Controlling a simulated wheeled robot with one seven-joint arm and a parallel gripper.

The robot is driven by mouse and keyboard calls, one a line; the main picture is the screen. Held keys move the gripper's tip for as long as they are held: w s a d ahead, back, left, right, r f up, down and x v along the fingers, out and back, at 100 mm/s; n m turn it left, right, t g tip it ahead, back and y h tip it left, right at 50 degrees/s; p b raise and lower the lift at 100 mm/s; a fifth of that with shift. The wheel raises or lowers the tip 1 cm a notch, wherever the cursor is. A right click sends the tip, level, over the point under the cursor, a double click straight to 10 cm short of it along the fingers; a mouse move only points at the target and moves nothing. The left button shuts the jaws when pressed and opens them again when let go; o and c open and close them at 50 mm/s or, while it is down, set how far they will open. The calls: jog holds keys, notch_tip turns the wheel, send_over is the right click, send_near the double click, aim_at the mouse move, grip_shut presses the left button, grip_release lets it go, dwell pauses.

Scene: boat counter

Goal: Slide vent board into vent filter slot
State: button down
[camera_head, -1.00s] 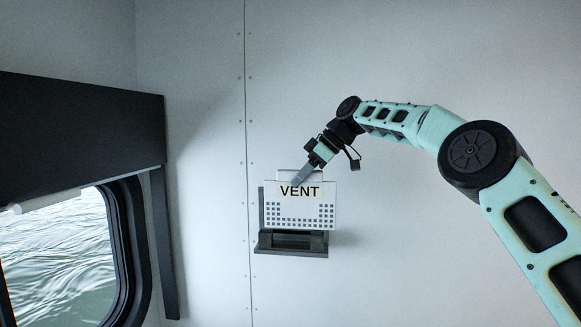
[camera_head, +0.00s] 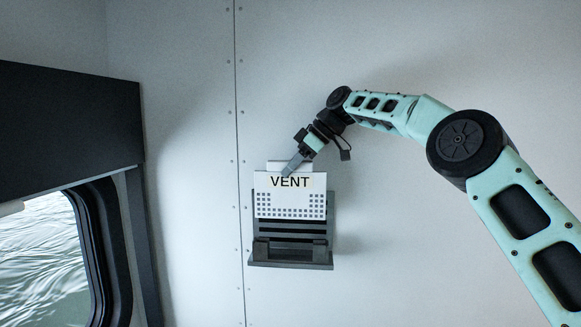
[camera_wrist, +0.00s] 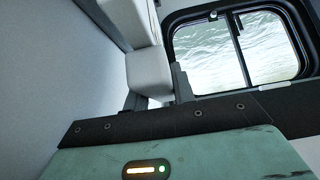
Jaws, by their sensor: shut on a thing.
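The vent board (camera_head: 290,195) is a white plate with the word VENT and rows of dark square holes. My gripper (camera_head: 290,170) is shut on its top edge and holds it upright. The vent filter slot (camera_head: 290,253) is a dark frame on the wall with slats and a ledge at its foot. The board is in front of the frame's upper part in the head view, with its lower edge above the ledge. The gap in depth between board and frame cannot be told. In the wrist view a pale block (camera_wrist: 149,72) shows beyond my gripper's housing; the board is not clear there.
A window (camera_head: 55,250) with water outside is at the lower left, under a dark panel (camera_head: 65,125). The window also shows in the wrist view (camera_wrist: 240,50). The pale wall (camera_head: 420,60) around the frame is bare.

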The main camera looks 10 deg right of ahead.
aim_at(292, 189)
jog(key=shift+r, duration=0.2)
jog(key=shift+f+b, duration=2.25)
jog(key=shift+f, duration=0.7)
jog(key=shift+f+b, duration=1.5)
jog(key=shift+f, duration=1.15)
jog(key=shift+r, duration=0.2)
jog(key=shift+r+p, duration=2.1)
jog(key=shift+p, duration=0.1)
